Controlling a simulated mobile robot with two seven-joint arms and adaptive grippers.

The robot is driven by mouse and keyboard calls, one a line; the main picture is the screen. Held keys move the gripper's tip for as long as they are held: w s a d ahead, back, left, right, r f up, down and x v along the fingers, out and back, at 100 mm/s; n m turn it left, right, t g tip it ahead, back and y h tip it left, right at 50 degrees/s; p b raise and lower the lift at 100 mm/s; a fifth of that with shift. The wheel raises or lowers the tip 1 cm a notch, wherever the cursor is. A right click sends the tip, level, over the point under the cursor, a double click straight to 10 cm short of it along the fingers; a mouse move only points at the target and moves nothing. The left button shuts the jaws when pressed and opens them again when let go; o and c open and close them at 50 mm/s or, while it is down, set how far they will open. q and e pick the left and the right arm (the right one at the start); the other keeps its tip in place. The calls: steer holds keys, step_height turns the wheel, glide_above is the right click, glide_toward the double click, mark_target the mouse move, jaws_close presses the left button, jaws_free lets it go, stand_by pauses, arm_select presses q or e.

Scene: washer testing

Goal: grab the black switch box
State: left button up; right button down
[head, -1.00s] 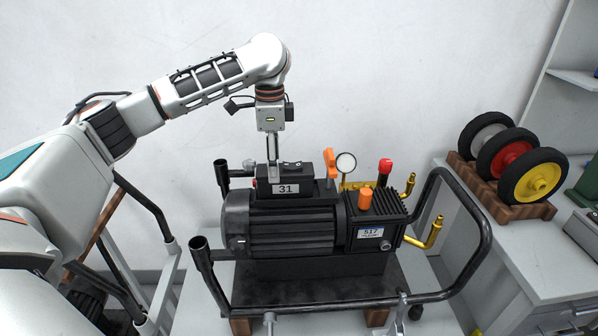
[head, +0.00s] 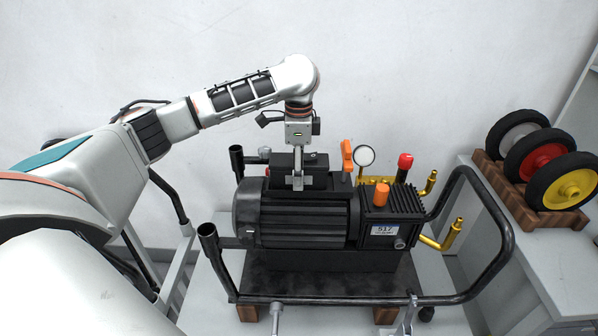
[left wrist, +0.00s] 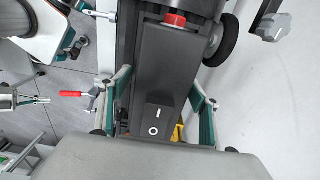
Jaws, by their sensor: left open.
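The black switch box (head: 317,163) sits on top of the black motor of the pump. In the left wrist view the box (left wrist: 160,80) fills the middle, with a black rocker marked I and O and a red button at its far end. My left gripper (head: 298,182) points down at the box, one finger in front of its front face and hiding most of its label. In the left wrist view my left gripper's teal-lined fingers (left wrist: 160,105) stand open on either side of the box. Whether they touch it is unclear. My right gripper is in neither view.
The pump (head: 305,220) rests on a cart with a black tubular rail (head: 490,235). An orange lever (head: 347,155), a round gauge (head: 364,156) and a red-topped valve (head: 405,162) stand right of the box. Wheels on a wooden rack (head: 540,160) lie further right.

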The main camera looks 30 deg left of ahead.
arm_select(q)
steer(key=shift+f, duration=0.15)
steer(key=c, duration=1.4)
steer(key=shift+c, duration=0.2)
steer(key=shift+r, duration=0.2)
